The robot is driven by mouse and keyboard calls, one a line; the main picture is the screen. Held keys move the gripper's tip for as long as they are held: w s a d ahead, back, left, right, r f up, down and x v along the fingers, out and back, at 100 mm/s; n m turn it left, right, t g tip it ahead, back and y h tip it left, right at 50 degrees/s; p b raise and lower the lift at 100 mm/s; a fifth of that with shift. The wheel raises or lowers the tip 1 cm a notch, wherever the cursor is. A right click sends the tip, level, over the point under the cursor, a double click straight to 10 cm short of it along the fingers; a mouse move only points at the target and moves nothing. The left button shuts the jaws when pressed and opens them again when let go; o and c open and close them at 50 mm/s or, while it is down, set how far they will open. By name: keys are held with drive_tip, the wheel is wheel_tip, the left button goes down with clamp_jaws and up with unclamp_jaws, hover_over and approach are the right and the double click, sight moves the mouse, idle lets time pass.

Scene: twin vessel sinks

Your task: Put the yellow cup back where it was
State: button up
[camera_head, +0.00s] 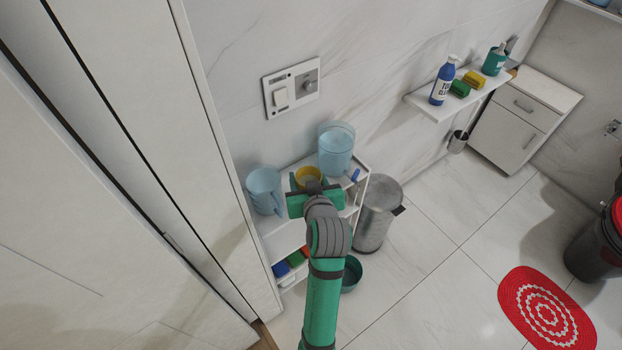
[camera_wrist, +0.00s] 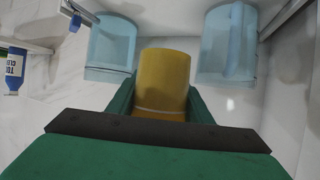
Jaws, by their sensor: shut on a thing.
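The yellow cup (camera_head: 309,177) is at the top of the small white shelf unit (camera_head: 273,228) against the wall, between two light-blue vessels. My gripper (camera_head: 308,188) reaches over the shelf and is shut on the cup. In the wrist view the yellow cup (camera_wrist: 162,85) sits between my two green fingers (camera_wrist: 160,103). I cannot tell whether the cup's base touches the shelf, as my gripper hides part of it.
A light-blue jug (camera_head: 265,190) stands close on the left and a light-blue container (camera_head: 336,148) close on the right. A metal bin (camera_head: 378,212) stands right of the shelf unit. A tall white cabinet door (camera_head: 120,130) is on the left.

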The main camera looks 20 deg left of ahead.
drive_tip(key=x, duration=0.3)
drive_tip(key=f+x, duration=0.1)
drive_tip(key=x, duration=0.2)
drive_tip(key=d+f+x, duration=0.1)
drive_tip(key=x, duration=0.2)
drive_tip(key=shift+f, duration=0.1)
drive_tip(key=shift+w+f, duration=0.65)
drive_tip(key=shift+f, duration=1.6)
drive_tip(key=shift+f, duration=0.2)
drive_tip(key=o, duration=1)
drive_tip(key=shift+r, duration=0.1)
